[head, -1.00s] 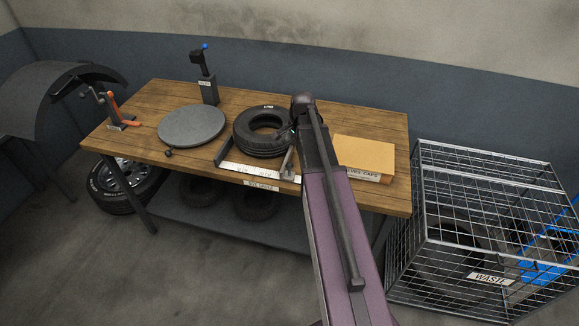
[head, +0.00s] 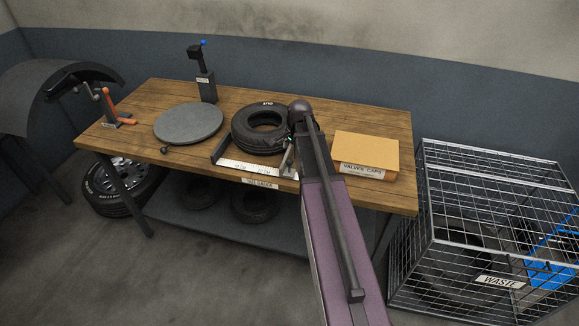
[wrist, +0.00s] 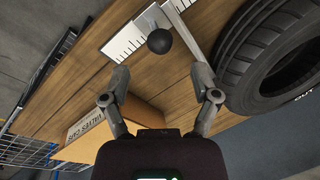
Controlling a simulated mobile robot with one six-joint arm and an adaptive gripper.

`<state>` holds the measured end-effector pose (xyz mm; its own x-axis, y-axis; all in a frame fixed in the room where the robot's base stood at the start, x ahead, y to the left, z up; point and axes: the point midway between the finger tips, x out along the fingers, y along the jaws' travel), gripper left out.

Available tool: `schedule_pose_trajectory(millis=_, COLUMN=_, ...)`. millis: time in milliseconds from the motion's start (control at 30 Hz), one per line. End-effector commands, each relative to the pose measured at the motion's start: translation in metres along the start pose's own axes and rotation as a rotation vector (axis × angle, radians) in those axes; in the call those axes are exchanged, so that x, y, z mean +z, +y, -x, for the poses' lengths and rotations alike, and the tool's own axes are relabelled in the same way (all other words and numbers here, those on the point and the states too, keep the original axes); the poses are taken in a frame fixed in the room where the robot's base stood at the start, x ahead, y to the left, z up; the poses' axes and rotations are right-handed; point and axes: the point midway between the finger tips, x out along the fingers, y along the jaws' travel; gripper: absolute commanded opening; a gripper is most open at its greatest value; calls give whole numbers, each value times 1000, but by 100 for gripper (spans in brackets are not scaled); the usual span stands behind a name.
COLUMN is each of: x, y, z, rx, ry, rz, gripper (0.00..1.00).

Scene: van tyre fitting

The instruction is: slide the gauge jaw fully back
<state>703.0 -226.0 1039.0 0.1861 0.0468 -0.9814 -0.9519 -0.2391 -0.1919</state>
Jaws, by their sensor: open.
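The size gauge (head: 245,168) lies along the bench's front edge, with a white ruled scale, a fixed upright at its left end and the sliding jaw (head: 287,160) near its right end, partly behind my arm. In the wrist view the scale (wrist: 122,42) and the jaw's grey bar (wrist: 196,38) show, with a round black knob (wrist: 159,41) by the bar. My gripper (wrist: 159,76) is open and empty, its fingertips spread to either side below the knob in the picture, apart from it. In the head view my arm hides most of the gripper.
A tyre (head: 243,138) lies just behind the gauge, also close to the right finger in the wrist view (wrist: 240,75). A valve caps box (head: 366,150) stands right of my arm. A round grey plate (head: 188,124) lies left. A wire waste cage (head: 480,230) stands right of the bench.

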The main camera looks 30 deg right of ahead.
Motion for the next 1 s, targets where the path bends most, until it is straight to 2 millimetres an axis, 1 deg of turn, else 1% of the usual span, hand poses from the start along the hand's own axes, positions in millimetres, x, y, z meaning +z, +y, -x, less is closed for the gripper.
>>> schedule_pose_trajectory(millis=33, x=0, y=0, z=-8, rx=0, ry=0, rz=0, gripper=78)
schedule_pose_trajectory(millis=600, x=0, y=0, z=-52, rx=0, ry=0, rz=0, gripper=78)
schedule_pose_trajectory(millis=800, x=0, y=0, z=-61, rx=0, ry=0, rz=0, gripper=78)
schedule_pose_trajectory(millis=1000, x=0, y=0, z=-64, rx=0, ry=0, rz=0, gripper=78)
